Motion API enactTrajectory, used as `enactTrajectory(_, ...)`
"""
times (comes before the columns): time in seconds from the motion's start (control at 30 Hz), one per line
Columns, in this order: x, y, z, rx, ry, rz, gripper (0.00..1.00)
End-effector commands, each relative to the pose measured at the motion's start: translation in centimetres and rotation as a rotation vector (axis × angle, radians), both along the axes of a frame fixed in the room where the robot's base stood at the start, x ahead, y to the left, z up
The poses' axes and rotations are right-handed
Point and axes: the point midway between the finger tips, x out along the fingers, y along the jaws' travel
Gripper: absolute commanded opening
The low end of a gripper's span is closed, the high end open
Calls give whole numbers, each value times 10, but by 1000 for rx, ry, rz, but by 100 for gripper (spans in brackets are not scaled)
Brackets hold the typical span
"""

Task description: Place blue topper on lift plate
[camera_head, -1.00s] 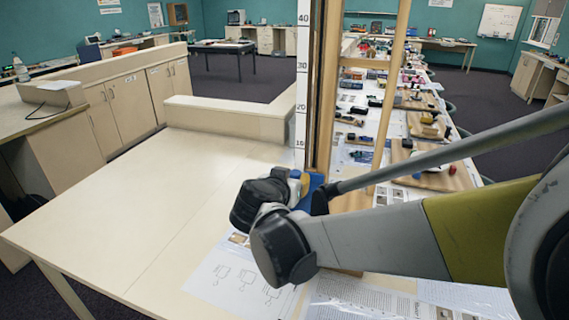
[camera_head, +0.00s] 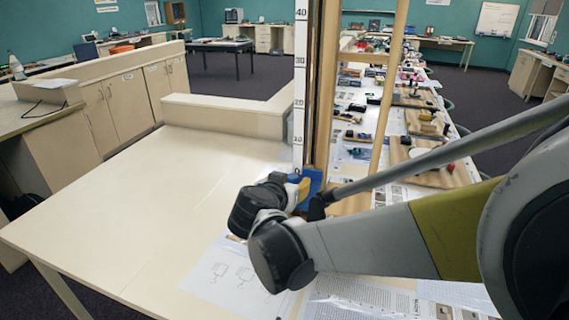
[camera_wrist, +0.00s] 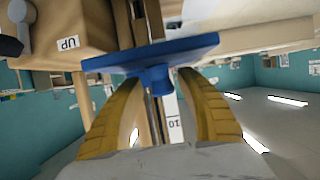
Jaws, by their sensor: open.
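The blue topper (camera_wrist: 150,56) shows in the wrist view, which is upside down, as a flat blue plate with a short round knob. My gripper (camera_wrist: 158,80) is open, with one yellow finger on each side of the knob; a gap shows beside the knob. In the head view a blue piece (camera_head: 311,188) shows at the foot of the lift tower (camera_head: 318,80), partly hidden by my wrist. The lift plate is not clearly visible, and I cannot tell what the topper rests on.
A scale strip (camera_head: 300,70) runs up the tower. A wooden box with an "UP" label (camera_wrist: 68,43) stands close to the topper in the wrist view. Printed sheets (camera_head: 235,280) lie on the pale table (camera_head: 130,220), whose left part is clear.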

Motion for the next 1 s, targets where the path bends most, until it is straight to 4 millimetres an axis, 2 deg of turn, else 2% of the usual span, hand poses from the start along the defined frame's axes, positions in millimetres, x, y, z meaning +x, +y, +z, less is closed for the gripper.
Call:
enactTrajectory(0.4,-76,31,36,0,-1,5,44)
enactTrajectory(0.63,-98,37,44,-1,6,0,44)
enactTrajectory(0.73,-104,19,41,-13,61,-4,44)
enactTrajectory(0.83,-118,-21,32,-28,186,2,44)
enactTrajectory(0.9,-136,-55,23,-28,300,24,44)
enactTrajectory(1.0,-171,-93,10,-6,443,88,44)
